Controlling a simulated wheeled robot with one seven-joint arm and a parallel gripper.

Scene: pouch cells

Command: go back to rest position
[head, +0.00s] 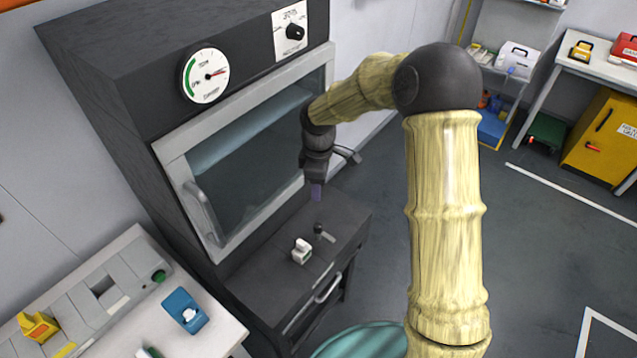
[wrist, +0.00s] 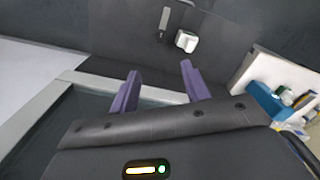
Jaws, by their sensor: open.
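My gripper (head: 316,190) hangs in front of the glass door of the dark cabinet (head: 110,70), above the ledge at its foot. In the wrist view its two purple fingers (wrist: 158,88) stand apart with nothing between them. My arm reaches in from the right, bent at a dark elbow. The cabinet's glass door (head: 250,150) has a light frame and looks closed. On the dark ledge (head: 345,215) below lie a small white object (head: 302,251) and a small dark-knobbed lever (head: 322,233). Both lie apart from my gripper.
A white table (head: 215,335) at lower left bears a blue device (head: 185,310) and a yellow item (head: 38,326). A teal round thing (head: 365,340) stands below the ledge. A yellow cabinet (head: 605,135) is at far right. Grey floor (head: 540,230) is clear at right.

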